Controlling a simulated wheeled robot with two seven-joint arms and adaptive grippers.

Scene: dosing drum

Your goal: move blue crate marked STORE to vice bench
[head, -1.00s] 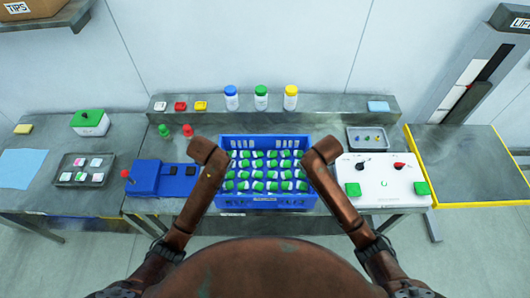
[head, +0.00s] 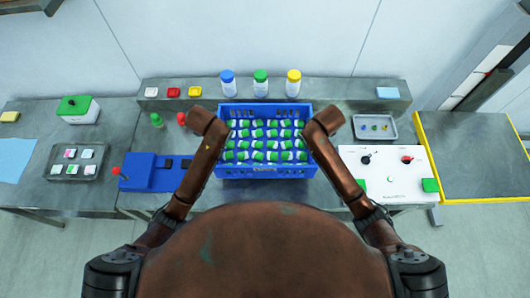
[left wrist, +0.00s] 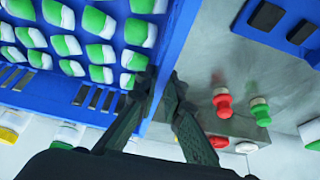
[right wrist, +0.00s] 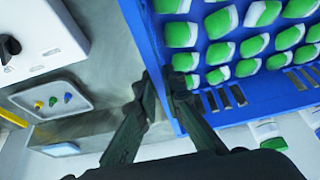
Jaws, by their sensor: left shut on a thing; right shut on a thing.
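The blue crate (head: 263,172) is at the middle of the head view, over the central bench (head: 330,203), filled with white jars with green lids. A small label (head: 265,169) is on its front, too small to read. My left gripper (left wrist: 155,88) is shut on the crate's left wall, one finger on each side of it. My right gripper (right wrist: 163,88) is shut on the crate's right wall in the same way. The crate looks level; I cannot tell whether it touches the bench. A blue fixture (head: 140,172) with a red knob, perhaps a vice, stands left of the crate.
A white control box (head: 390,172) and a grey tray (head: 375,127) are close on the right. Three capped bottles (head: 261,84) stand on the shelf behind. A yellow-edged platform (head: 480,155) is at far right.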

